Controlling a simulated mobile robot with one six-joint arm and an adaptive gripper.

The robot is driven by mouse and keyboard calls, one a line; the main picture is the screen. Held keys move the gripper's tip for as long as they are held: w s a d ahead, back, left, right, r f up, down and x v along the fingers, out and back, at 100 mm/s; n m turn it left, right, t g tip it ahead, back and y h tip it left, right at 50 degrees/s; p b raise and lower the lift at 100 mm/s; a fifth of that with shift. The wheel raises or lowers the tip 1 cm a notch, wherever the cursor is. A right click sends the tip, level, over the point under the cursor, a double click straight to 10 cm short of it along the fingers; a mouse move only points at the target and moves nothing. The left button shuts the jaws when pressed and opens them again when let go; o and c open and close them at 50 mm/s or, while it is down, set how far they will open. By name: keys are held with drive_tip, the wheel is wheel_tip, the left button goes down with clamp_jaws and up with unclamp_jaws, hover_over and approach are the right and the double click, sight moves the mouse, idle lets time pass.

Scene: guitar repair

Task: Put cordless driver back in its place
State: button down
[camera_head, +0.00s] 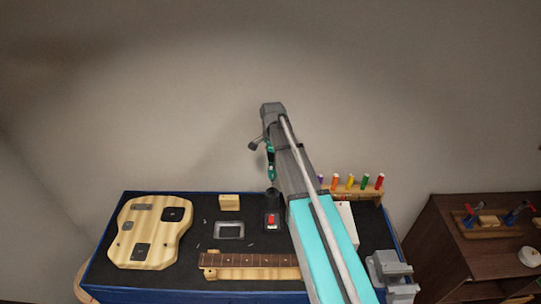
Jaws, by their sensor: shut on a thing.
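The teal-green cordless driver (271,163) hangs upright from my gripper (267,147), which is shut on it; the arm hides part of the grip. The driver appears just above a black stand (272,197) with a red patch on its front, on the dark bench top.
On the bench (107,262) are a wooden guitar body (160,215), a guitar neck (248,261), a wooden block (229,202), a grey frame (230,231) and a grey vise (392,272). A rack of coloured-handled tools (362,191) stands right of my arm. A brown cabinet (440,240) is farther right.

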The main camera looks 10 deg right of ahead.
sight(272, 178)
drive_tip(key=shift+f+b, duration=1.6)
drive_tip(key=shift+f, duration=0.4)
idle(0.3)
drive_tip(key=shift+f+b, duration=1.15)
drive_tip(key=shift+b, duration=0.25)
drive_tip(key=shift+f, duration=0.3)
drive_tip(key=shift+f+b, duration=1.05)
drive_tip(key=shift+b, duration=0.3)
drive_tip(key=shift+f+b, duration=0.65)
drive_tip(key=shift+f, duration=0.05)
drive_tip(key=shift+f+b, duration=1)
drive_tip(key=shift+b, duration=0.05)
drive_tip(key=shift+f, duration=0.1)
